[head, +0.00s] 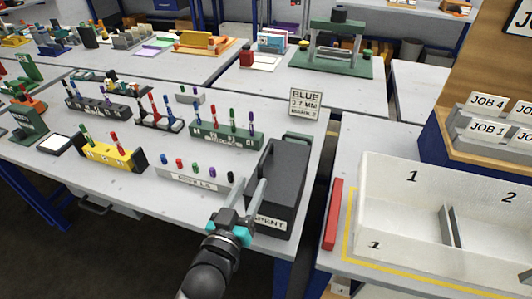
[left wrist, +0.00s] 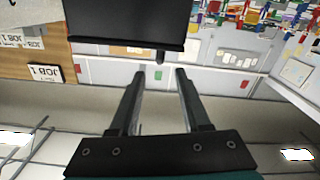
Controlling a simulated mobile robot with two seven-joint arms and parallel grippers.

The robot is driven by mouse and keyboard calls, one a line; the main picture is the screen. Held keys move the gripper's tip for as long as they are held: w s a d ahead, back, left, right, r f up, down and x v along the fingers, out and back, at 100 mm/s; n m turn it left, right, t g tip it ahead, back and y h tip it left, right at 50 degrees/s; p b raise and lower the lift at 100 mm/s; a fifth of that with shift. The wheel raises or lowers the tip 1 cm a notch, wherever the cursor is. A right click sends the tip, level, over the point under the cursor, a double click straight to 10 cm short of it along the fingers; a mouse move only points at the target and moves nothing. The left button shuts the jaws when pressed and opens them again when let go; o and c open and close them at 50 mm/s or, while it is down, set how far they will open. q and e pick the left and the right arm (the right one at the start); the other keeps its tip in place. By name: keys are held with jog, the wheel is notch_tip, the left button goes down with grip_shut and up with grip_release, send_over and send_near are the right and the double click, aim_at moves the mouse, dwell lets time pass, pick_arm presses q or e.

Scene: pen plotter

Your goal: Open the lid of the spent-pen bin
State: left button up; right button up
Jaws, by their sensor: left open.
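The spent-pen bin (head: 284,178) is a dark grey box at the front right corner of the left table, with a white SPENT label (head: 270,222) on its front. Its top looks closed by a dark lid (head: 276,163). My left gripper (head: 250,179) is open and empty, its fingers pointing at the bin's front left side. In the left wrist view, the open fingers (left wrist: 160,75) point towards a dark box face, likely the bin (left wrist: 128,20). A small dark knob (left wrist: 160,57) shows between and beyond the fingertips; I cannot tell whether it belongs to the lid.
A white cap holder with coloured caps (head: 195,176) lies left of the gripper. A green pen rack (head: 226,134) and a BLUE sign (head: 306,102) stand behind. A red bar (head: 333,214) and a white divided tray (head: 400,222) are on the right table.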

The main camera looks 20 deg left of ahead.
aim_at(270, 146)
pick_arm(q)
jog(key=w, duration=0.5)
jog(key=w+b, duration=0.1)
jog(key=w, duration=0.5)
jog(key=shift+w+d, duration=0.2)
jog(key=shift+w, duration=0.1)
grip_shut()
dwell(1.0)
